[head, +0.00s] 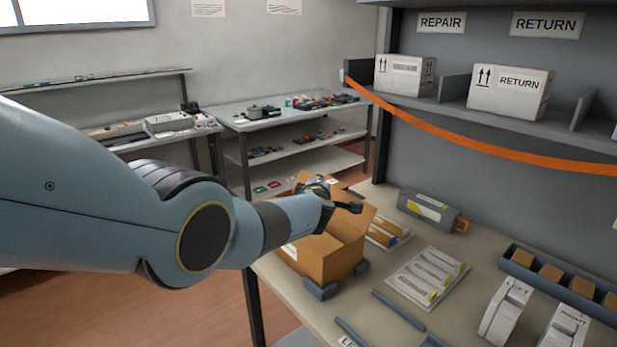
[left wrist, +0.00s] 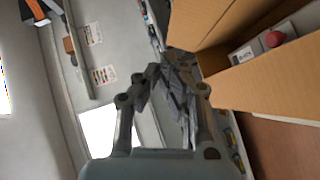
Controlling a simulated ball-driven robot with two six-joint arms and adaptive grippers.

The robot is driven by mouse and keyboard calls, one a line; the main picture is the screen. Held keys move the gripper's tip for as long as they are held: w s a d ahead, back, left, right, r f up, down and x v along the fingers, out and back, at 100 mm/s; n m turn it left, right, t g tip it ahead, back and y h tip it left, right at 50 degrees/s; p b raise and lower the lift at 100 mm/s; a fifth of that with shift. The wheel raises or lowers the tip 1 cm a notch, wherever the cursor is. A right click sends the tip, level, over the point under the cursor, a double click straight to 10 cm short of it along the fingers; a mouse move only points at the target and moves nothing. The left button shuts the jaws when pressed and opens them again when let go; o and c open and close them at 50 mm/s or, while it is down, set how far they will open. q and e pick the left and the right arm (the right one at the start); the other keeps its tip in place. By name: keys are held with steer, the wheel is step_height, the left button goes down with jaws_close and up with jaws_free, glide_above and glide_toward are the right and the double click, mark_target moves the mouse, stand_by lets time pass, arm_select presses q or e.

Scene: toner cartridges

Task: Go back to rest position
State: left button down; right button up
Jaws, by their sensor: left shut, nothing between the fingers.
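My left arm comes in from the left in the head view, and its gripper (head: 345,205) is over the open cardboard box (head: 335,258) on the bench. In the left wrist view the left gripper (left wrist: 168,75) has its fingers together with nothing between them. The cardboard box (left wrist: 265,88) is close beside the fingers on the right there, flaps open. A small part with a red knob (left wrist: 274,39) shows by the box. My right gripper is not in view.
The bench (head: 385,285) also holds a label sheet (head: 428,277), white stands marked LEFT (head: 507,305) and RIGHT (head: 565,330), and a dark tray (head: 560,280). A shelf above carries white boxes (head: 510,90), with an orange strap (head: 460,140) hanging across its front.

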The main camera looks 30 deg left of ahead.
arm_select(q)
steer(key=d+r+p, duration=0.1)
steer(key=s+d+r+p, duration=0.1)
steer(key=shift+d+r, duration=0.3)
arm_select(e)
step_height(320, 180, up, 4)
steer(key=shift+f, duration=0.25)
